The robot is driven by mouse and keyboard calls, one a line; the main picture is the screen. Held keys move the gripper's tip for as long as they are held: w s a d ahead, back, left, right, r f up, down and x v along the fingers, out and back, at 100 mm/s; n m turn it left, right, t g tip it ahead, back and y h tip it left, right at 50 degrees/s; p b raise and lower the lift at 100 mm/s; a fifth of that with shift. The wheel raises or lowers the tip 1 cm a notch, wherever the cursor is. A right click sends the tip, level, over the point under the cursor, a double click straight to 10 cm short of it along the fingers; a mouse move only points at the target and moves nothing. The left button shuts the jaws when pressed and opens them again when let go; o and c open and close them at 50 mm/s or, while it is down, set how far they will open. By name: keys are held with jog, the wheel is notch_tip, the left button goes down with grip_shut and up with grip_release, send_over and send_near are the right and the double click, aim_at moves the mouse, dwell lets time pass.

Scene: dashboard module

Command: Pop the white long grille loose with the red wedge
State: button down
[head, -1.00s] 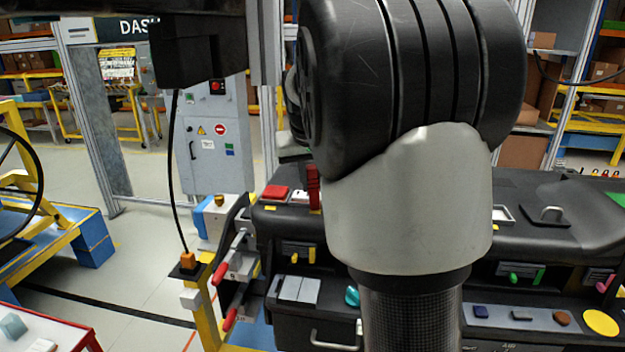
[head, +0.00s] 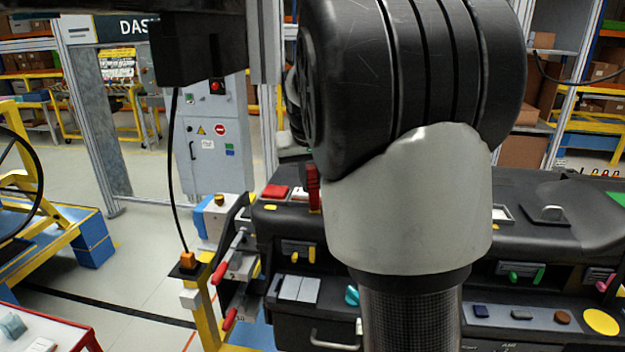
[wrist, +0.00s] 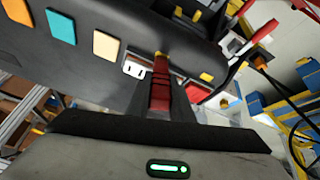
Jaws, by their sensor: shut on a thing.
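My gripper (wrist: 161,88) is shut on the red wedge (wrist: 160,84), which points away from the wrist toward the dark dashboard. In the head view the red wedge (head: 313,187) stands roughly upright at the dashboard's left end, just left of my arm. A white piece with dark slots (wrist: 134,70), which looks like the white long grille, lies at the wedge's tip in the wrist view. Its near part is hidden by the wedge and fingers. I cannot tell whether the tip touches it or sits under its edge. My fingers are hidden in the head view.
A red panel (head: 275,191) sits left of the wedge on the dashboard (head: 390,300). Red-handled clamps (head: 221,272) stand at the dashboard's left end. Orange (wrist: 61,26), teal and cream tiles line the surface in the wrist view. My arm covers the dashboard's middle in the head view.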

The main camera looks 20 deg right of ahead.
jog(key=shift+r+p, duration=2.5)
jog(key=shift+r, duration=0.9)
